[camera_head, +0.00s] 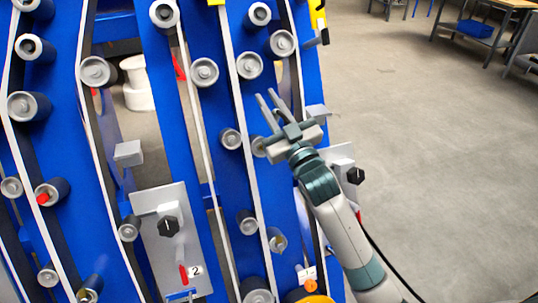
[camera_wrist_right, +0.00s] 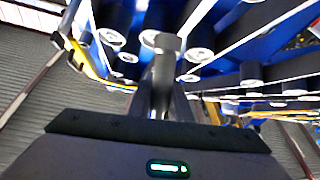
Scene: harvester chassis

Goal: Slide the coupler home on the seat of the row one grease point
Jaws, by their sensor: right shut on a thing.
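My right gripper (camera_head: 268,101) is raised in front of the right side of the blue chassis, with its two fingers pointing up and left. It is shut on a slim grey part, which I take to be the coupler (camera_wrist_right: 165,70); it stands upright at the centre of the right wrist view. The fingers hide much of it in the head view. My left gripper is not in view.
The blue chassis (camera_head: 222,90) carries several grey rollers and pale belts close to my right gripper. A grey plate (camera_head: 150,240) with a black knob and a label 2 is at lower left. Another plate (camera_head: 342,155) is behind my right arm. Open floor lies to the right.

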